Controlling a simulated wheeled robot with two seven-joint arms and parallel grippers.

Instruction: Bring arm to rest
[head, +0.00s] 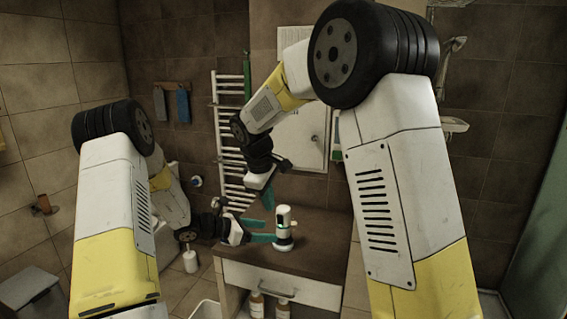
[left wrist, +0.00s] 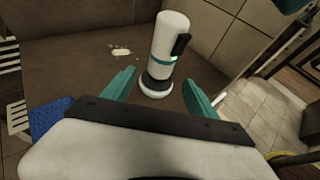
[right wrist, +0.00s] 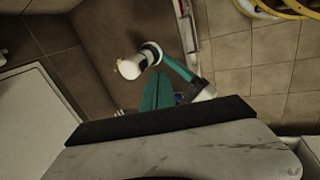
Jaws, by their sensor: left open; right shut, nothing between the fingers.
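A white cylindrical device (head: 284,226) with a teal band, a black side part and a round base stands upright on the brown cabinet top (head: 318,232). My left gripper (head: 267,232) is open just to its left. In the left wrist view the device (left wrist: 167,52) stands between and slightly beyond the spread teal fingertips (left wrist: 158,80); I cannot tell whether either finger touches it. My right gripper (head: 269,200) is shut and empty, above and left of the device. In the right wrist view its closed teal fingers (right wrist: 158,92) point towards the device (right wrist: 138,63), apart from it.
The cabinet has a white drawer (head: 282,285) and bottles (head: 257,303) below. A towel radiator (head: 229,130) and a white wall cabinet (head: 300,135) are behind. My left gripper (right wrist: 185,78) shows close to my right fingers in the right wrist view. The cabinet top's right side is clear.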

